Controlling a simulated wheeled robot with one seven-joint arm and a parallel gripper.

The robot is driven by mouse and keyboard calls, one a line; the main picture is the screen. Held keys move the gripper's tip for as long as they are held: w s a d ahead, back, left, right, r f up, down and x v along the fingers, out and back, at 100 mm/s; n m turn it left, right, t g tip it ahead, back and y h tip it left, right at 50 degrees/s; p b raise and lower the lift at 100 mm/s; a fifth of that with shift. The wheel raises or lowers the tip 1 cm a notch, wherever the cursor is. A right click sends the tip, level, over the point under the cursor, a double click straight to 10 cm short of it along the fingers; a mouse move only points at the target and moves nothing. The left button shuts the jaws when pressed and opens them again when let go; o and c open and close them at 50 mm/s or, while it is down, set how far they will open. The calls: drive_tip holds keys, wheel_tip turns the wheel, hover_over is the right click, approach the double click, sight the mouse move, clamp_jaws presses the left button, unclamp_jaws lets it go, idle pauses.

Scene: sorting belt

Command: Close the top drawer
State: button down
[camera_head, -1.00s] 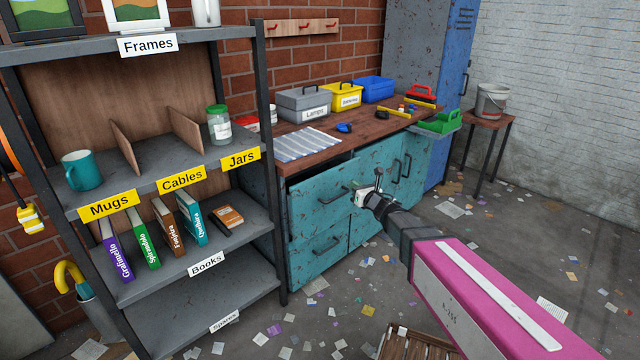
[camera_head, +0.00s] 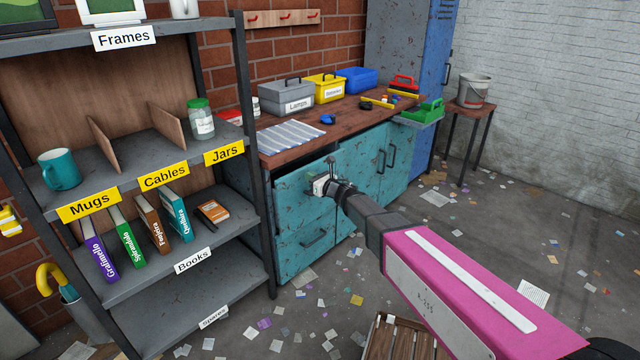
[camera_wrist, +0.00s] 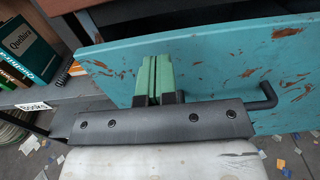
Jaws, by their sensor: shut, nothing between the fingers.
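The top drawer (camera_head: 290,196) is the teal, rust-flecked upper front at the left end of the workbench. In the wrist view the drawer front (camera_wrist: 215,60) stands a little out from the bench, with a dark gap behind its top edge. Its dark bar handle (camera_wrist: 266,97) is to the right of my fingers. My gripper (camera_head: 313,187) is at the drawer front and hides part of it. In the wrist view my gripper (camera_wrist: 153,62) has its green fingers together, empty, against or just before the front; contact is unclear.
The shelf unit (camera_head: 262,220) stands close to the left of the drawer. A lower drawer (camera_head: 310,240) is below it. A wooden crate (camera_head: 405,340) lies on the floor near my arm. Papers litter the otherwise open floor to the right.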

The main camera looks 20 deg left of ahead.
sight(301, 172)
drive_tip(key=shift+x, duration=1.5)
drive_tip(key=x, duration=0.4)
drive_tip(key=shift+w+a, duration=0.15)
drive_tip(key=shift+a, duration=0.2)
drive_tip(key=shift+w+a, duration=0.1)
drive_tip(key=shift+a, duration=0.2)
